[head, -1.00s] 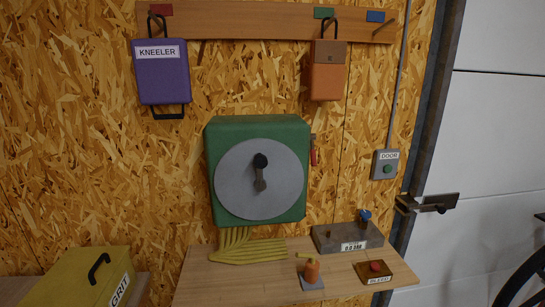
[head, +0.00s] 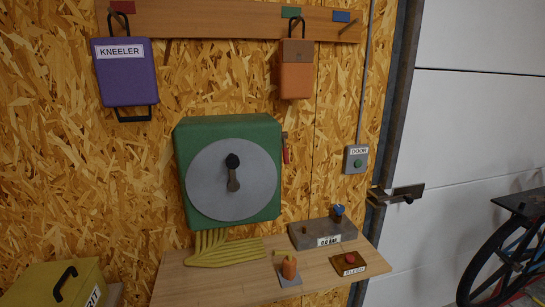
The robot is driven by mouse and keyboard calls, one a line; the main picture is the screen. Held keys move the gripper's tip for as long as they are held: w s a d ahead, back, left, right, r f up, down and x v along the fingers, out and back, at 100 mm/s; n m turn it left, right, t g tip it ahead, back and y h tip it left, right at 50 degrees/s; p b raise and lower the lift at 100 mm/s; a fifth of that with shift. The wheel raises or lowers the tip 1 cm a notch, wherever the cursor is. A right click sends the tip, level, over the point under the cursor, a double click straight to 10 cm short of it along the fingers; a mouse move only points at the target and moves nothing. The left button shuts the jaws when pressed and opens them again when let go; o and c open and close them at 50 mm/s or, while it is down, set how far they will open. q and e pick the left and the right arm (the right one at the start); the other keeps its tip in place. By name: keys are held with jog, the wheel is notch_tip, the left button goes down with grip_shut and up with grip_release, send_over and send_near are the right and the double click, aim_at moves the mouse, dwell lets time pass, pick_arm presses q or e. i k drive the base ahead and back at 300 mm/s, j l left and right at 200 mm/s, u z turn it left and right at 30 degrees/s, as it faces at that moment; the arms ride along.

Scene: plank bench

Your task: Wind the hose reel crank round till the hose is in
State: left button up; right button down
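The green hose reel (head: 265,195) is mounted on the board wall, with a round grey disc (head: 215,200) on its front. The crank (head: 233,180) sits on the disc, its dark knob (head: 232,160) at the top and its arm pointing up from the disc's middle. The yellow hose (head: 225,252) hangs out below the reel and lies in several strands on the wooden shelf. A red part (head: 286,150) shows on the reel's right side. Neither of my grippers is in view.
On the shelf (head: 215,285) stand a grey block (head: 315,232) with a blue knob, an orange cylinder (head: 289,268) and a red button box (head: 348,262). A yellow box (head: 55,285) is at lower left. Purple (head: 125,75) and orange (head: 296,80) bags hang above. A door latch (head: 400,194) juts out at right.

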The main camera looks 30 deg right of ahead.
aim_at(233, 161)
jog(key=i, duration=0.55)
jog(key=i+z, duration=0.15)
jog(key=z, duration=1.45)
